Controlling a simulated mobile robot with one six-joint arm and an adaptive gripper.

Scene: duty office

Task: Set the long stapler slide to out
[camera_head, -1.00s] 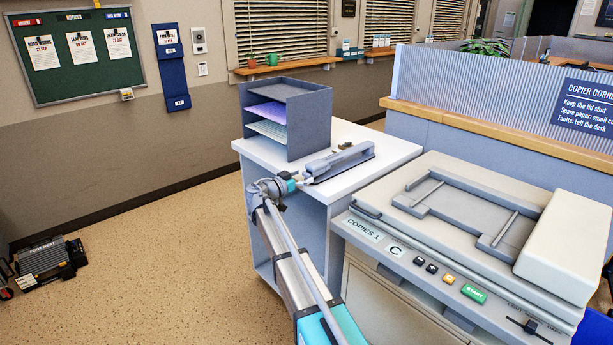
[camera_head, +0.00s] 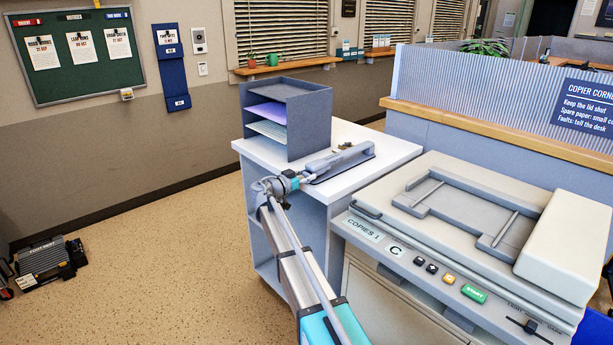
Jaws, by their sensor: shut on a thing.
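The long stapler (camera_head: 341,161) lies on the white top of the low cabinet (camera_head: 385,145), beside the paper tray rack. It is grey and long, with a raised handle arm and a small dark part at its far end. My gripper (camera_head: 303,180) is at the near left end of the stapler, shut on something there. That is where the slide would be, but the slide is too small and too covered by my gripper to make out. My arm reaches up to it from the bottom of the picture.
A grey tray rack (camera_head: 310,125) with purple and pale green paper stands just behind my gripper. The copier (camera_head: 470,230) stands close on the right. A ribbed partition (camera_head: 480,95) is behind. Open floor (camera_head: 150,260) lies to the left.

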